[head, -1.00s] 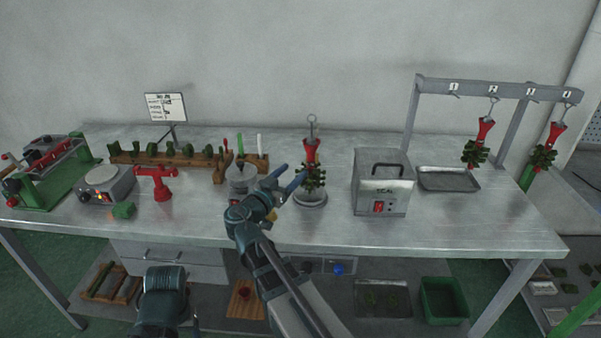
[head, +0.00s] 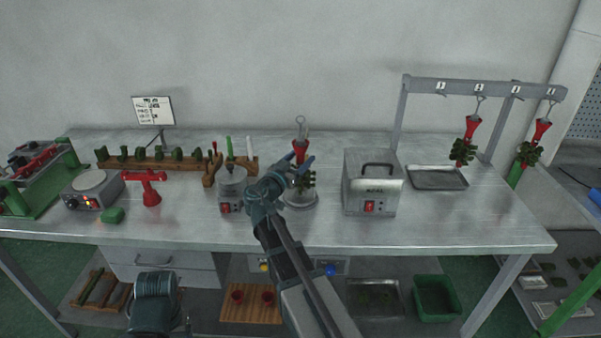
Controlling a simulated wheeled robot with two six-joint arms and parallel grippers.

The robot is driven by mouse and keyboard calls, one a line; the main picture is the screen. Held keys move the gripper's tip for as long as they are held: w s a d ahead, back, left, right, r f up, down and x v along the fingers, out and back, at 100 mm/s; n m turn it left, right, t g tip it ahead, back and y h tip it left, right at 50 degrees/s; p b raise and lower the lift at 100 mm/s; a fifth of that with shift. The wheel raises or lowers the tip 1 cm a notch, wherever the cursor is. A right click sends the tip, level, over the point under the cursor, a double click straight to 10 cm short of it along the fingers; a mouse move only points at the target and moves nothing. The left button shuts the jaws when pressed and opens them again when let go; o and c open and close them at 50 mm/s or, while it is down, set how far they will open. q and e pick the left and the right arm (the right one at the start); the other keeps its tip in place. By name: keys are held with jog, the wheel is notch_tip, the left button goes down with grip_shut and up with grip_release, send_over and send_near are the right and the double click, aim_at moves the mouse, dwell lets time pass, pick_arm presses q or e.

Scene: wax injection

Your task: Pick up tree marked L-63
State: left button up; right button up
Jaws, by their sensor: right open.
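A wax tree with a red stem (head: 300,146), a metal hook on top and green pieces low down stands on a round base (head: 300,201) at the middle of the bench. My right gripper (head: 300,162) is open, with its fingers overlapping the tree's stem in the head view. I cannot tell whether they touch or surround it. Two similar trees hang from the rack at right: one tree (head: 471,128) and, further right, another tree (head: 541,132). No L-63 mark is legible on any tree.
A grey box machine (head: 372,185) stands right of the tree. An empty metal tray (head: 437,178) lies under the hanging rack (head: 455,85). A small pot (head: 232,182) and a wooden rack with green pieces (head: 150,164) are at left. The right front bench is clear.

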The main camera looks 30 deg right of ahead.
jog(key=x, duration=0.3)
jog(key=shift+w+d, duration=0.15)
jog(key=shift+d, duration=0.05)
grip_shut()
